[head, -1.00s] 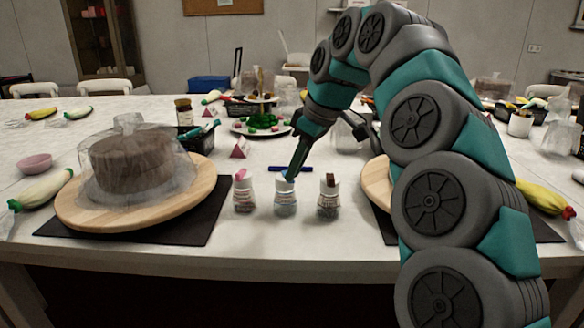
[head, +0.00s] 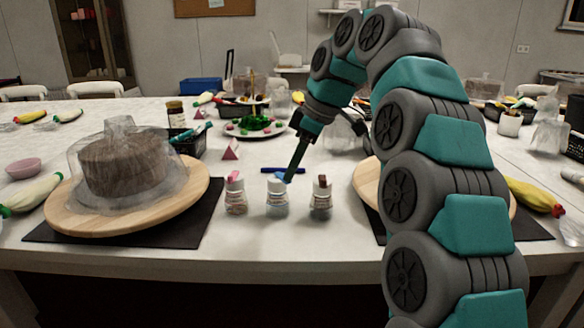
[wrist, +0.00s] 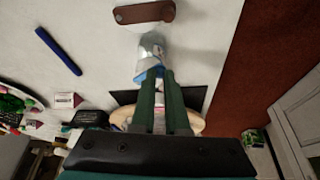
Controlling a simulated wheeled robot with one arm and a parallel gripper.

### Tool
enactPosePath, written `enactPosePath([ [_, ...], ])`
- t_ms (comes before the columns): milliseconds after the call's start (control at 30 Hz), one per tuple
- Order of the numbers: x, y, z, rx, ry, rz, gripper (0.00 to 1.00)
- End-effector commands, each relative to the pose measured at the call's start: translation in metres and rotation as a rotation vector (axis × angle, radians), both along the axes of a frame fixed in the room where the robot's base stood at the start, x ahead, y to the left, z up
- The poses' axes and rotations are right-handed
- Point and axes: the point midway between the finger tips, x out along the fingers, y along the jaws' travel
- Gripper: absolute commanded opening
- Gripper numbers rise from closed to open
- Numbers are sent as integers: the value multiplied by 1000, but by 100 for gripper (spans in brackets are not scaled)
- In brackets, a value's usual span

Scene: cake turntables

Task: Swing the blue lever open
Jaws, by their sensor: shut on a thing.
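The blue lever (head: 279,175) sits on top of the middle of three small jars, whose clear body (head: 277,198) stands upright on the white table. My gripper (head: 289,178) reaches down from the upper right, its tips at the right end of the lever. In the wrist view the two green fingers (wrist: 160,76) close on the blue lever (wrist: 149,74), which is partly hidden by them. How far the lever has turned is hard to tell.
A jar with a pink lever (head: 236,193) stands close on the left, and one with a brown lever (head: 321,200) close on the right. A blue stick (head: 283,170) lies behind. A wooden turntable (head: 190,198) with a covered cake is farther left.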

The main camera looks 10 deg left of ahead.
Motion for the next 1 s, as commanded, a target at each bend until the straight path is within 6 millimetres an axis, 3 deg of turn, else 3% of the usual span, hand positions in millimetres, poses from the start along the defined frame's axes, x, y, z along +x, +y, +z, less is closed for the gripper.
enactPosePath([
  [467,0,0,0,0,0,5,0],
  [500,0,0,0,0,0,5,14],
  [767,0,0,0,0,0,5,43],
  [1000,0,0,0,0,0,5,43],
])
